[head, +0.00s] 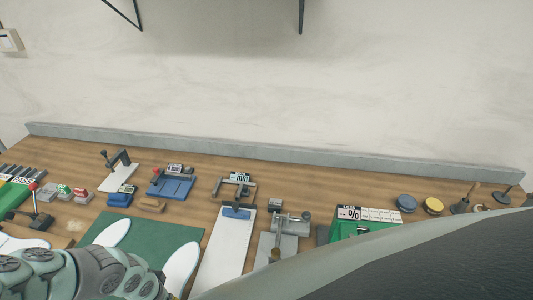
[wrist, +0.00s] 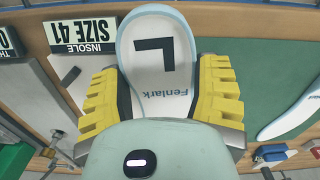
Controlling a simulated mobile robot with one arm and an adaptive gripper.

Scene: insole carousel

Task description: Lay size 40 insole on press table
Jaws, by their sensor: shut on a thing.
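My gripper (wrist: 162,95) has yellow ribbed fingers on both sides of a white insole (wrist: 158,30) with a pale blue edge. The insole bears a large black "L" and the word "Fenlark", and the gripper is shut on it. Its near end is hidden behind my gripper. No size number shows on it. A sign reading "INSOLE SIZE 41" (wrist: 82,30) appears upside down to its left. Another pale insole (wrist: 296,118) lies apart on the right. I cannot tell which surface is the press table. The head view does not clearly show my gripper.
In the head view, a green mat (head: 150,240) on the wooden bench (head: 300,192) bears two insoles (head: 112,233). A white board with a blue clamp (head: 222,252), a metal fixture (head: 276,247) and a green box (head: 350,230) stand to the right. A grey ledge (head: 270,152) runs behind.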

